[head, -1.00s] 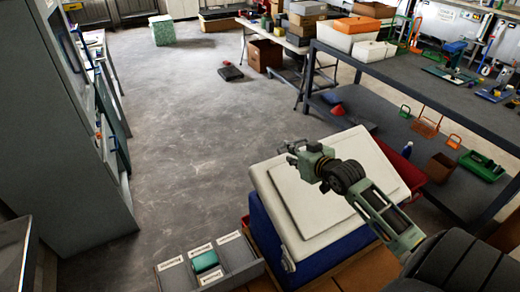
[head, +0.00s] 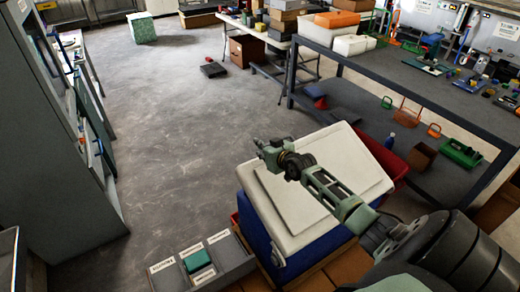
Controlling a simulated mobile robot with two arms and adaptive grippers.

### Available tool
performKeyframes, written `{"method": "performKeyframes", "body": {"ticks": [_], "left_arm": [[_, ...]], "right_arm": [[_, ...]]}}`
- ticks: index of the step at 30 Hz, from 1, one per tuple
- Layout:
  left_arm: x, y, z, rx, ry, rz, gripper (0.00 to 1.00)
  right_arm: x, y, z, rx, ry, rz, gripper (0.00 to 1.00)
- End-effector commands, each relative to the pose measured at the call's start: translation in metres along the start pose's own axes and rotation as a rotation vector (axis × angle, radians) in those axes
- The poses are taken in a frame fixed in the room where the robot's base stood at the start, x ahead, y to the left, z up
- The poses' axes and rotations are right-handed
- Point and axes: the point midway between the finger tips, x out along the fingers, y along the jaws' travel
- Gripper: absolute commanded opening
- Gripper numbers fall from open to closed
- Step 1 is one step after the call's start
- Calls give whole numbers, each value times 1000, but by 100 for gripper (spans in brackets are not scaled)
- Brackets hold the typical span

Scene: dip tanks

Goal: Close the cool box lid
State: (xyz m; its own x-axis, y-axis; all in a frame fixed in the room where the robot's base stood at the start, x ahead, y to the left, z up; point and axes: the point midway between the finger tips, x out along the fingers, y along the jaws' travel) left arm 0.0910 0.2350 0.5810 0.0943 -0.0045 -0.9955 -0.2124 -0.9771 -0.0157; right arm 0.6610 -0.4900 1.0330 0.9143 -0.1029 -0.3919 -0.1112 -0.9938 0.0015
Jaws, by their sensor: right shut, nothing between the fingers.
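The cool box has a blue body (head: 259,232) and a white lid (head: 290,214) with a raised flat panel, in the lower middle of the head view. The lid lies over the top of the body; from this angle I cannot tell whether it is fully down or slightly raised. A small latch shows on its near left edge. My right gripper (head: 264,148) is shut and empty, at the lid's far left edge, with its arm reaching across the lid from the lower right. I cannot tell whether it touches the lid. My left gripper is not in view.
A grey divided tray (head: 236,262) with a green block (head: 197,261) stands left of the box. A red bin (head: 384,160) is close behind it on the right. A workbench with a lower shelf (head: 350,103) runs along the right. The floor (head: 180,130) at left is clear.

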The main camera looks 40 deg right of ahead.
Motion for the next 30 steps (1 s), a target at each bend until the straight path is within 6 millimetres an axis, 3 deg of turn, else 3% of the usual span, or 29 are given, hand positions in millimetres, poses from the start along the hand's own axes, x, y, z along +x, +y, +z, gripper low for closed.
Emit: {"method": "performKeyframes", "body": {"ticks": [6, 20, 30], "left_arm": [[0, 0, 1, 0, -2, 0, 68], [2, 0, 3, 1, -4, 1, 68], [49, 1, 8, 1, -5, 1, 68]], "right_arm": [[11, 0, 9, 0, 3, -1, 0], [14, 0, 13, 1, 2, -1, 0], [43, 0, 35, 1, 1, -1, 0]]}}
